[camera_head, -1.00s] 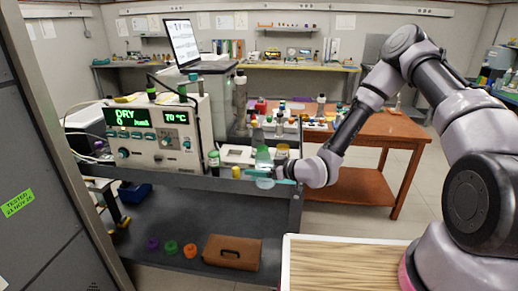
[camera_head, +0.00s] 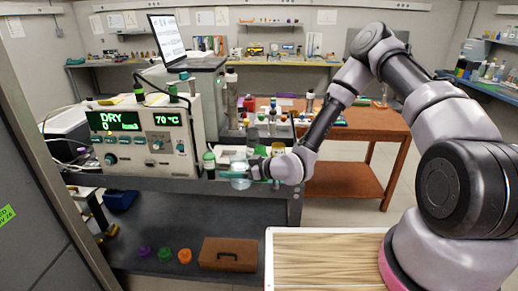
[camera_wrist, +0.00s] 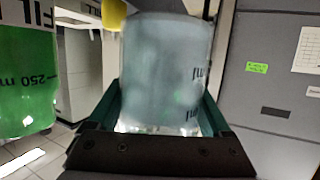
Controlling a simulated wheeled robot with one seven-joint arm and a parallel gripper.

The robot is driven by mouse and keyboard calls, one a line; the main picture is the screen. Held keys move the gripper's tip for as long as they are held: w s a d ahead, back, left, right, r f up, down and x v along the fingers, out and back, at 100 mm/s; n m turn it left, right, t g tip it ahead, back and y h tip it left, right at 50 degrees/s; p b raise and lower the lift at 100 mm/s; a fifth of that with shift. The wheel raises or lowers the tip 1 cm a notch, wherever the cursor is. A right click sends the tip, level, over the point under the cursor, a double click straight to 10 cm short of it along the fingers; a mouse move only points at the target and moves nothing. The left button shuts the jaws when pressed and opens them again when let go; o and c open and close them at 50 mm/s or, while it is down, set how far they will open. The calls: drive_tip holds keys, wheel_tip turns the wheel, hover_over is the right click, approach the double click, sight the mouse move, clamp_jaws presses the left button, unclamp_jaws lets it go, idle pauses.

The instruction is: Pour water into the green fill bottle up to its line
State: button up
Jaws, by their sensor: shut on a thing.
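My gripper (camera_head: 254,171) is low over the front of the dark bench. In the wrist view, its two dark green fingers (camera_wrist: 164,118) are shut on a translucent, bluish-grey bottle (camera_wrist: 165,70) with dark print on its side. The held bottle also shows as a pale blue shape in the head view (camera_head: 240,180). The green fill bottle (camera_wrist: 27,85), printed with a fill mark and "250", stands at the left edge of the wrist view, apart from the held bottle and partly cut off. The liquid level in either bottle is hard to tell.
The instrument (camera_head: 152,162) with green readouts "DRY" and "70 °C" stands left of my gripper. A green-capped bottle (camera_head: 209,165) stands close by. A brown case (camera_head: 229,254) and small coloured rings (camera_head: 184,256) lie on the lower shelf. A brown table (camera_head: 365,128) is behind my arm.

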drive_tip(key=shift+w+r, duration=0.1)
drive_tip(key=shift+w+d+r+m+g+y, duration=0.3)
drive_tip(key=shift+w+r+m, duration=0.1)
drive_tip(key=shift+m, duration=0.35)
drive_tip(key=shift+w+d+r+m+g+y, duration=0.25)
drive_tip(key=shift+w+r+m, duration=0.1)
drive_tip(key=shift+m, duration=0.4)
drive_tip(key=shift+w+d+r+m+g+y, duration=0.15)
drive_tip(key=shift+w+r+m, duration=0.15)
drive_tip(key=shift+r, duration=0.6)
drive_tip(key=shift+w+d+r+m+y, duration=0.15)
drive_tip(key=shift+r+m, duration=0.3)
drive_tip(key=shift+r, duration=0.5)
drive_tip(key=shift+w+d+r+m+g+y, duration=0.15)
drive_tip(key=shift+w+r+m, duration=0.15)
drive_tip(key=shift+r, duration=0.6)
drive_tip(key=shift+w+d+r+m, duration=0.1)
drive_tip(key=shift+r+m, duration=0.15)
drive_tip(key=shift+r, duration=0.15)
drive_tip(key=shift+w+f+m+y, duration=0.15)
drive_tip(key=shift+f+m+y, duration=0.2)
drive_tip(key=shift+m, duration=0.35)
drive_tip(key=shift+r+m+y, duration=0.25)
drive_tip(key=shift+r+m, duration=0.35)
drive_tip(key=shift+m, duration=0.2)
